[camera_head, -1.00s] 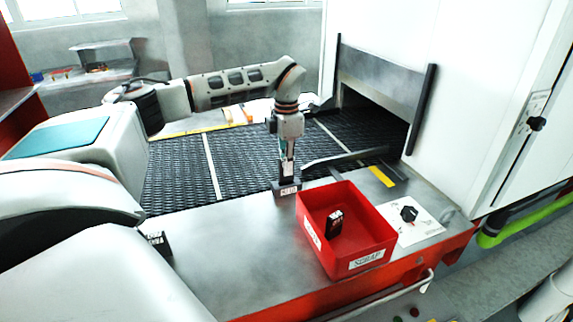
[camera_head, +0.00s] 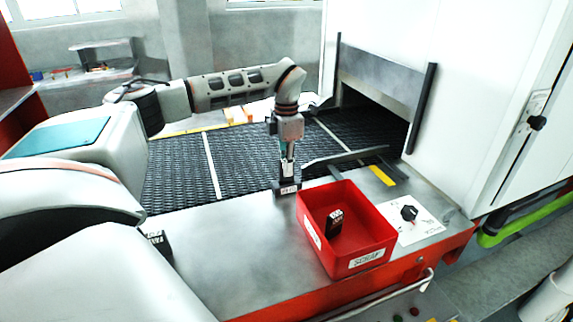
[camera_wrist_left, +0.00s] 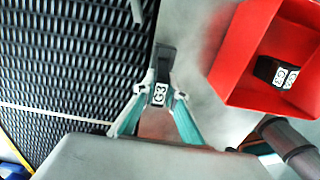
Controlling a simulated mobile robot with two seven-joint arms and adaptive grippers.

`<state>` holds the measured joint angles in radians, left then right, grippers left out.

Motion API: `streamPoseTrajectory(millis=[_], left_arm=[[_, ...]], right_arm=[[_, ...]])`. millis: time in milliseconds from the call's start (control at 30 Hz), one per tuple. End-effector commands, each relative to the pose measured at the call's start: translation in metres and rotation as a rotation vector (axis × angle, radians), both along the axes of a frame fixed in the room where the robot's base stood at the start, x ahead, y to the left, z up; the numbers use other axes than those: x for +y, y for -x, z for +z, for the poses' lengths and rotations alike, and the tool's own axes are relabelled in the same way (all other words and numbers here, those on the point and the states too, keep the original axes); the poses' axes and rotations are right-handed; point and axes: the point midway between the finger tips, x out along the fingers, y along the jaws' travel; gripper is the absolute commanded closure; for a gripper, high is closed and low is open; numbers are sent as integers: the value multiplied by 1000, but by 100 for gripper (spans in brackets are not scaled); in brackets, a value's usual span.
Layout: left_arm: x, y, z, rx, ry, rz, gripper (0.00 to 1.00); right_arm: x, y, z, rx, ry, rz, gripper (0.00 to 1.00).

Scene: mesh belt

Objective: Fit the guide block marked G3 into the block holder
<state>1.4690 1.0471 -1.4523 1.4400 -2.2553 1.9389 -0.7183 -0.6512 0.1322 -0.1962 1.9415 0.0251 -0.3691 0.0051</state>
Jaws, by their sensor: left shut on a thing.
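My left gripper (camera_head: 287,161) points down over the steel ledge beside the mesh belt. It is shut on the guide block (camera_wrist_left: 158,95), a dark block with a white G3 label, which shows between the fingertips in the left wrist view. In the head view the block (camera_head: 288,170) is upright, directly above the dark block holder (camera_head: 286,189). Its lower end meets the holder in the picture; I cannot tell how deep it sits. The holder also shows just beyond the block in the wrist view (camera_wrist_left: 164,55). My right gripper is not in view.
A red scrap bin (camera_head: 374,246) stands close to the right of the holder, with a black labelled block (camera_head: 334,222) inside. Another dark block (camera_head: 158,241) lies at the ledge's left. A dark guide rail (camera_head: 345,157) crosses the belt (camera_head: 250,158) behind.

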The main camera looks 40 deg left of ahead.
Motion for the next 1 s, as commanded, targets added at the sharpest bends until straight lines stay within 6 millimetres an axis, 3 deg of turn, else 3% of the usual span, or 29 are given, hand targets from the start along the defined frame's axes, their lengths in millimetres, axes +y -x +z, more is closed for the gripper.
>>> streamPoseTrajectory(millis=[1000], left_arm=[[0, 0, -23, -1, 0, -1, 100]], right_arm=[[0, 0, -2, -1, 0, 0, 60]])
